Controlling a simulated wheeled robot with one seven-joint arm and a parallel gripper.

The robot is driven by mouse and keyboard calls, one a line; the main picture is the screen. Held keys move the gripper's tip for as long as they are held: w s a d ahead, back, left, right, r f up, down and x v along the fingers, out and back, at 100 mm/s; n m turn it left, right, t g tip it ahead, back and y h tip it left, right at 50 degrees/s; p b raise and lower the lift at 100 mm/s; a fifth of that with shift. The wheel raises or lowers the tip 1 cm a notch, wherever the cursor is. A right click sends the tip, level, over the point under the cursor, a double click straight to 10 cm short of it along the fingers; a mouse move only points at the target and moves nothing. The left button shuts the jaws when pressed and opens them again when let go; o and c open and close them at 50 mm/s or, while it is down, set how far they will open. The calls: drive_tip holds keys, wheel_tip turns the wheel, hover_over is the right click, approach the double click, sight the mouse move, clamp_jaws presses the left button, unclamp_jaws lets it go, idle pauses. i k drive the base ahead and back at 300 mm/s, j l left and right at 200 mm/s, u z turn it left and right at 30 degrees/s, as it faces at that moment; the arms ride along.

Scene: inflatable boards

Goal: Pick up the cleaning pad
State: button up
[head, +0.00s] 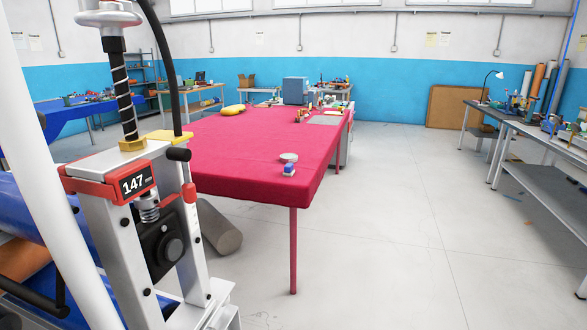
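A small blue-and-white block (289,169) lies near the front right corner of the red-covered table (240,155). It may be the cleaning pad, but it is too small to tell for sure. A round, flat, pale grey thing (288,157) sits just behind it. The two look very close, and I cannot tell whether they touch. My gripper is not in view.
A metal frame with a "147" readout (137,182) fills the left foreground and hides the table's left front part. A grey roll (220,228) lies on the floor beside the table. A workbench (540,150) stands at right. The floor (400,230) between is clear.

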sight(289, 171)
drive_tip(key=i+z, duration=0.1)
drive_tip(key=i, duration=0.45)
drive_tip(key=i+z, duration=0.1)
drive_tip(key=i, duration=0.5)
drive_tip(key=i+z, duration=0.1)
drive_tip(key=i, duration=0.5)
drive_tip(key=i+j+z, duration=0.1)
drive_tip(key=i, duration=0.45)
drive_tip(key=i+j, duration=0.1)
drive_tip(key=i, duration=0.45)
drive_tip(key=i+j+z, duration=0.15)
drive_tip(key=i, duration=0.45)
